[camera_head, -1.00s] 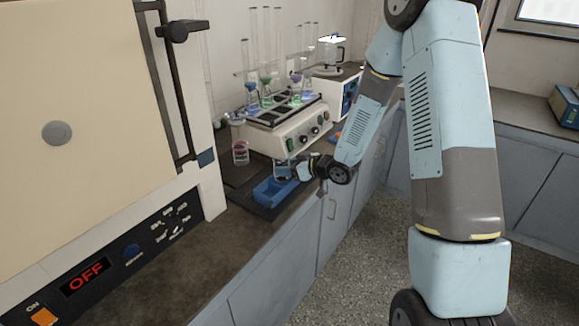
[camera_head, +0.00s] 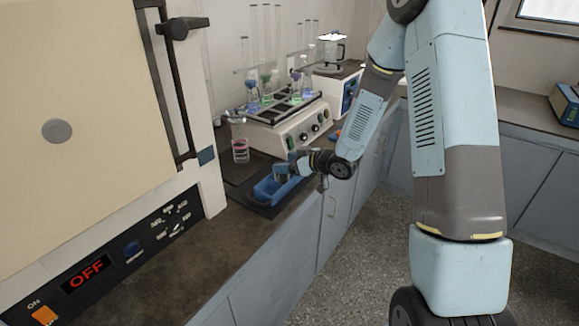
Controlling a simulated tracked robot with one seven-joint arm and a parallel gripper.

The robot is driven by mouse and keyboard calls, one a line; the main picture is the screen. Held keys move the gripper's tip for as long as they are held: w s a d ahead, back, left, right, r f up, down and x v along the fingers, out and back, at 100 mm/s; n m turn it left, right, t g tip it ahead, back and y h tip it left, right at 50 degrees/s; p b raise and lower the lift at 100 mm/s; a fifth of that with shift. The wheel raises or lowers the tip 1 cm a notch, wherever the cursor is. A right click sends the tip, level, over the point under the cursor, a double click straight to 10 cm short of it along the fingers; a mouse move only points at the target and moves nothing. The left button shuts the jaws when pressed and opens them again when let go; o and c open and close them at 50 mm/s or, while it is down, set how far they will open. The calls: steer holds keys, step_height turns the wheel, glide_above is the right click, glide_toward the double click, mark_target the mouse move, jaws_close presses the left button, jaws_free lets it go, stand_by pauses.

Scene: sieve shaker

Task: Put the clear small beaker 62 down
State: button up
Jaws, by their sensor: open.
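My gripper (camera_head: 284,167) is small in the head view, at the right of the blue tray (camera_head: 268,194) on the bench. Its jaws are open around or beside a small clear shape (camera_head: 281,174), which looks like the clear small beaker. The beaker is mostly hidden by the gripper. I cannot tell whether it rests on the tray or touches the fingers.
A beaker with pink liquid (camera_head: 240,153) stands left of the gripper, behind the tray. A white shaker (camera_head: 295,130) with several coloured flasks stands behind. A white machine (camera_head: 337,92) is farther back. The front bench top (camera_head: 190,265) is clear.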

steer(key=v, duration=1.2)
steer(key=s+d+r+m+t+h, duration=0.1)
steer(key=s+d+r+m+h, duration=0.15)
steer(key=d+r+h, duration=0.45)
steer(key=s+d+r+m+t+h, duration=0.1)
steer(key=s+d+r+m+h, duration=0.25)
steer(key=r, duration=0.55)
steer(key=s+r+m+g, duration=0.2)
steer(key=s+r, duration=0.1)
steer(key=s, duration=0.7)
steer(key=s+r+m+g, duration=0.2)
steer(key=s+r, duration=0.1)
steer(key=s, duration=0.8)
steer(key=shift+s+g, duration=0.25)
steer(key=shift+g, duration=0.15)
steer(key=shift+r, duration=0.15)
